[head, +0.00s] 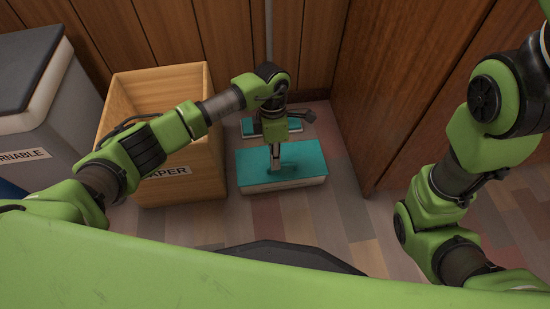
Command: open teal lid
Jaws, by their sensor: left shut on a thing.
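The teal lid (306,163) lies on a low pale box (290,183) on the floor, near the middle of the head view. The lid looks flat and shut. My left gripper (275,165) reaches down from above and is shut on the middle of the lid. Its fingers hide the part they hold. My right arm hangs at the right side, and its gripper is out of view.
A wooden bin (190,185) labelled as paper stands just left of the box, and a grey bin (70,135) stands farther left. Another teal-topped item (258,127) lies behind. A wooden cabinet (410,90) rises at the right. Floor is clear right of the box.

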